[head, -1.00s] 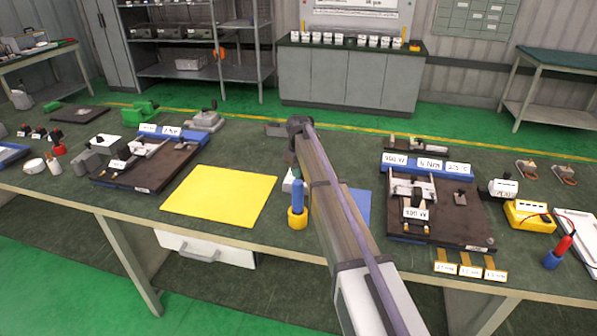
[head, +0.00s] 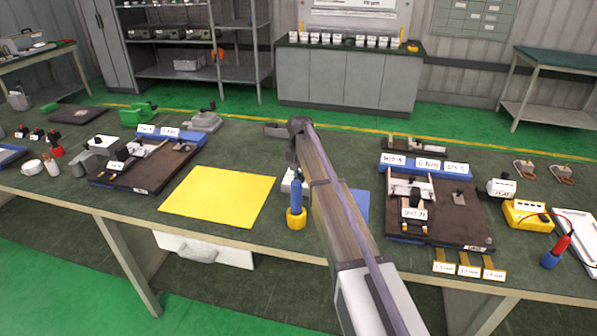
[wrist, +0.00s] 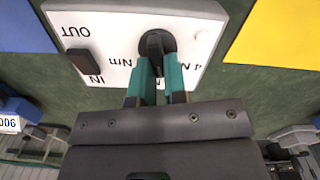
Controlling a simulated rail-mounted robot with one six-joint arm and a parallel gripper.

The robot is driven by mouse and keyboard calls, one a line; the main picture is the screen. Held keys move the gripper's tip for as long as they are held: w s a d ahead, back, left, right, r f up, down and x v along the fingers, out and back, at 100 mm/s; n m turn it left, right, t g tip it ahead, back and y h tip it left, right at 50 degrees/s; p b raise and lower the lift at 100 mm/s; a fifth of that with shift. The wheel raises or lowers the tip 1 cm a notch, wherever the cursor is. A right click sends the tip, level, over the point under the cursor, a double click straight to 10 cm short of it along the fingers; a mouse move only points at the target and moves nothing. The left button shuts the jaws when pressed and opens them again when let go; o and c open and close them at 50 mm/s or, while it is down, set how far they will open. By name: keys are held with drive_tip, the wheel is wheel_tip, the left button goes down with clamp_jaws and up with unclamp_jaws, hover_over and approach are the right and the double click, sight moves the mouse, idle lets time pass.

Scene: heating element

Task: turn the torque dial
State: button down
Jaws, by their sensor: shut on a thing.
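The torque dial (wrist: 155,42) is a black round knob with a raised grip bar, set on a white panel (wrist: 120,22) printed with "OUT", "IN" and Nm marks. My gripper (wrist: 158,72) has its two teal fingers closed on the dial's grip bar, one on each side. A dark rectangular switch (wrist: 85,66) sits between "OUT" and "IN". Part of the dial's printed scale is hidden behind the fingers. In the head view my arm covers most of the spot, and only a small white part of the device (head: 287,181) shows beside it.
A blue-handled tool in a yellow holder (head: 296,218) stands close in front of the device. A yellow mat (head: 218,197) lies to the left and a blue mat (head: 361,204) to the right. Dark fixture boards (head: 470,228) stand farther out on both sides.

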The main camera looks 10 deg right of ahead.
sight(300, 173)
drive_tip(key=shift+s+d+m, duration=0.1)
drive_tip(key=shift+d+m, duration=0.05)
drive_tip(key=shift+m, duration=1.15)
drive_tip(key=c, duration=1.2)
unclamp_jaws()
drive_tip(key=shift+o, duration=0.2)
drive_tip(key=shift+r, duration=0.1)
wheel_tip(300, 173, up, 11)
drive_tip(key=p, duration=1)
drive_tip(key=shift+f+p, duration=0.2)
drive_tip(key=shift+p, duration=0.2)
